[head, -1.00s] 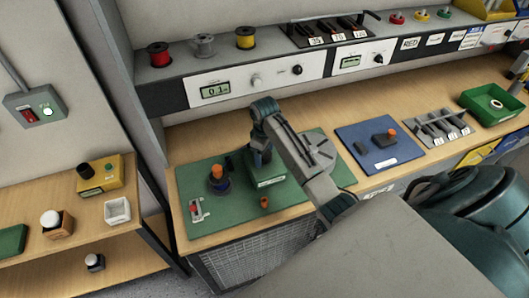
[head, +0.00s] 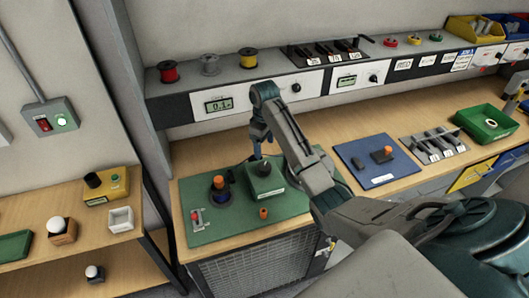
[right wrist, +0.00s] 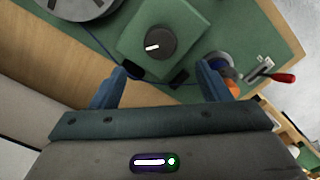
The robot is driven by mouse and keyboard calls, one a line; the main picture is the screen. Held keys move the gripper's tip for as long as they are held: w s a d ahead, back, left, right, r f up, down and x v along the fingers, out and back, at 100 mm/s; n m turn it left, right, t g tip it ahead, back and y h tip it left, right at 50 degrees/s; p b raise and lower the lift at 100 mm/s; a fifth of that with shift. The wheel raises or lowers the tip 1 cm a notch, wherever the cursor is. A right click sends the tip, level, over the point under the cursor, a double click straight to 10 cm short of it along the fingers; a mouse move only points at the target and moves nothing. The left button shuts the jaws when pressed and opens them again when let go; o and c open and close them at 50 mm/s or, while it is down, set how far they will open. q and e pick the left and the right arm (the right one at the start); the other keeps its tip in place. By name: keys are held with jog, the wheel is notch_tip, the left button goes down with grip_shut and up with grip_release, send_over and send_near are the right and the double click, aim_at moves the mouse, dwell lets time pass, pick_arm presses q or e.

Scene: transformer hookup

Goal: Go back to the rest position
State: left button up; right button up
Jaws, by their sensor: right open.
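My right gripper (head: 259,153) points down just behind the dark green box (head: 264,182) on the green mat (head: 215,236). It is open, with nothing between its fingers; in the right wrist view its two blue fingers (right wrist: 160,84) stand apart. The box with its dark knob (right wrist: 147,44) lies beyond the fingertips there. My left gripper is not in view.
On the mat are an orange-topped spool (head: 219,190), a small orange cap (head: 263,213) and a red-handled switch (head: 196,220). A blue mat (head: 375,178), a tool rack (head: 433,148) and a green bin (head: 486,123) stand to the right. A meter shelf runs behind.

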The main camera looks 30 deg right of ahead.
jog(key=s+a+f+m+t, duration=0.1)
jog(key=s+a+f, duration=0.35)
jog(key=s, duration=0.45)
jog(key=s+a+f+m+t, duration=0.1)
jog(key=s+a+f, duration=0.2)
jog(key=s+f, duration=0.4)
jog(key=s+a+r+m+t, duration=0.1)
jog(key=s+a+r, duration=0.15)
jog(key=s, duration=0.75)
jog(key=s+a+r+m+t, duration=0.1)
jog(key=s+a+r, duration=0.15)
jog(key=s, duration=0.85)
jog(key=s+d+f+g+b, duration=0.2)
jog(key=f+b, duration=0.7)
jog(key=f, duration=3.2)
pick_arm(q)
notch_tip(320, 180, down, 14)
jog(key=b, duration=0.5)
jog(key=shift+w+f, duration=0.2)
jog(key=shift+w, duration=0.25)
pick_arm(e)
jog(key=s+d+f, duration=0.1)
jog(key=s+f, duration=0.7)
jog(key=f, duration=0.3)
jog(key=s+d+f+m, duration=0.1)
jog(key=s+f, duration=0.8)
jog(key=f, duration=0.2)
jog(key=shift+d+f+g+h, duration=0.15)
jog(key=shift+f+g+h, duration=0.05)
jog(key=shift+g+h, duration=0.2)
